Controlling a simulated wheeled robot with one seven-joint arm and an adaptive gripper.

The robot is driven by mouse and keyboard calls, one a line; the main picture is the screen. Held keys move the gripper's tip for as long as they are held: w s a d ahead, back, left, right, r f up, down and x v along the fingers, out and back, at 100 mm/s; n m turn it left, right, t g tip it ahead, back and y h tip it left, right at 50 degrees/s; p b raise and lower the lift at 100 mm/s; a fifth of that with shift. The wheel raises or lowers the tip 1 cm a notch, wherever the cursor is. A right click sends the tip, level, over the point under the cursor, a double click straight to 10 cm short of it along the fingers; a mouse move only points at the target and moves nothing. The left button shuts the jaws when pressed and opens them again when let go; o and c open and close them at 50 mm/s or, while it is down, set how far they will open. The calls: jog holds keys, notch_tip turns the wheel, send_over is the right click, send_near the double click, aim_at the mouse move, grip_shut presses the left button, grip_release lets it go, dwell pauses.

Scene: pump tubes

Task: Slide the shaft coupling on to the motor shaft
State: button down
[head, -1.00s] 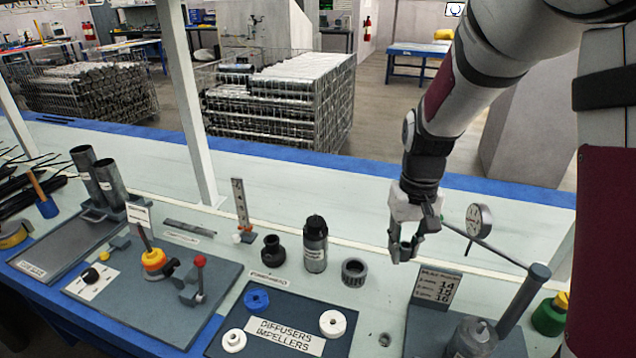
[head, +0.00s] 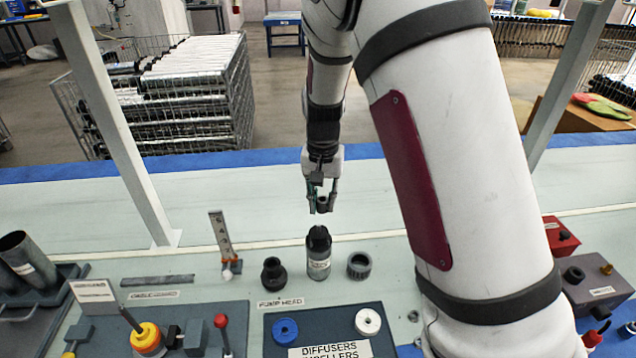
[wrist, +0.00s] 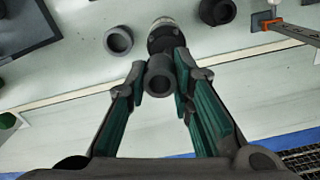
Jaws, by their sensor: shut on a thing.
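My gripper (head: 321,208) is shut on the shaft coupling (head: 322,203), a small dark grey hollow cylinder. The wrist view shows the coupling (wrist: 159,77) between the fingertips, its open bore facing the camera. I cannot make out the motor shaft; my arm covers much of the right side of the bench.
A black fitting (head: 273,273) and a dark ring (head: 359,265) flank the bottle. In front is the diffuser and impeller tray (head: 273,332). A white post (head: 125,150) rises at left, and red-and-grey boxes (head: 590,275) stand at right. The bench's back strip is clear.

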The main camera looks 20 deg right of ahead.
aim_at(319, 225)
jog(key=m+p, duration=0.1)
jog(key=w+r+m+p, duration=0.1)
jog(key=m+p, duration=0.3)
jog(key=w+f+m+p, duration=0.1)
jog(key=m+p, duration=0.1)
jog(key=p, duration=0.1)
jog(key=shift+m, duration=0.4)
jog(key=shift+w+f, duration=0.1)
jog(key=shift+f+b, duration=1.05)
jog(key=shift+f, duration=1.8)
jog(key=shift+f+b, duration=0.75)
jog(key=shift+f, duration=0.6)
jog(key=c, duration=1.3)
grip_release()
jog(key=shift+r, duration=0.15)
